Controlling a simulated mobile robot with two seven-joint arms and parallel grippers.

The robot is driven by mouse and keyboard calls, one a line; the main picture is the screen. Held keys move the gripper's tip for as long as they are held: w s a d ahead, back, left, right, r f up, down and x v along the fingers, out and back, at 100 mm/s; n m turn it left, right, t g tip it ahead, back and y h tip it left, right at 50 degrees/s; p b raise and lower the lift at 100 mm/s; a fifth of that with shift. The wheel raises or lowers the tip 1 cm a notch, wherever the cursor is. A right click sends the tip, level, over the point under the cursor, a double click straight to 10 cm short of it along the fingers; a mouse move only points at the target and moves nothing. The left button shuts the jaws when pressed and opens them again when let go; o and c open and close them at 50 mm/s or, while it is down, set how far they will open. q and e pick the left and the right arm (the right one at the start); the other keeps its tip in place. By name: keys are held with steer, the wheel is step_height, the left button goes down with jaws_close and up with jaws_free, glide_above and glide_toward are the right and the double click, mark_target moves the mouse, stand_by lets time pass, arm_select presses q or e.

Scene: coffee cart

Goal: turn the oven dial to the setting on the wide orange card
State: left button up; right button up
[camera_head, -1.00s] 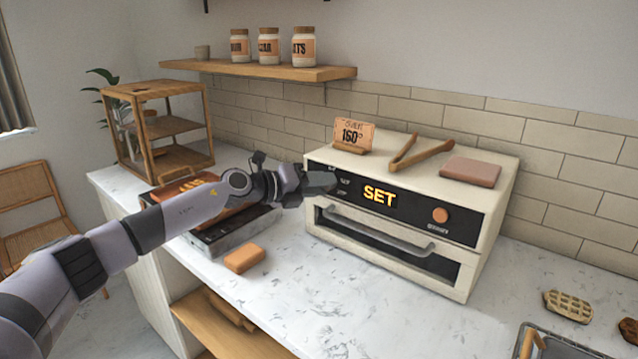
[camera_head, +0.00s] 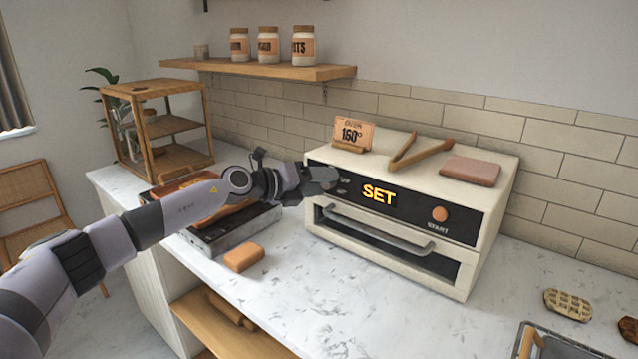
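The cream oven (camera_head: 482,245) stands on the marble counter. Its black front panel shows a lit orange word, SET (camera_head: 379,194), and an orange round button (camera_head: 439,214) at the right with START under it. The orange card (camera_head: 352,133) stands in a wooden holder on top of the oven and reads OVEN 160°. My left gripper (camera_head: 326,178) is at the left end of the panel, close to its face. The gripper covers that end, so the dial is hidden. I cannot tell whether the fingers are open or shut on it. My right gripper is not in view.
Wooden tongs (camera_head: 420,154) and a reddish-brown block (camera_head: 470,171) lie on the oven. A grey appliance (camera_head: 236,232) and an orange-brown block (camera_head: 244,257) are left of the oven. A wooden shelf rack (camera_head: 155,129) stands behind. The counter before the oven is clear.

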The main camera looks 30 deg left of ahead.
arm_select(q)
steer(key=b+v, duration=0.2)
steer(key=v, duration=0.5)
stand_by(0.3)
steer(key=shift+s, duration=0.1)
stand_by(0.4)
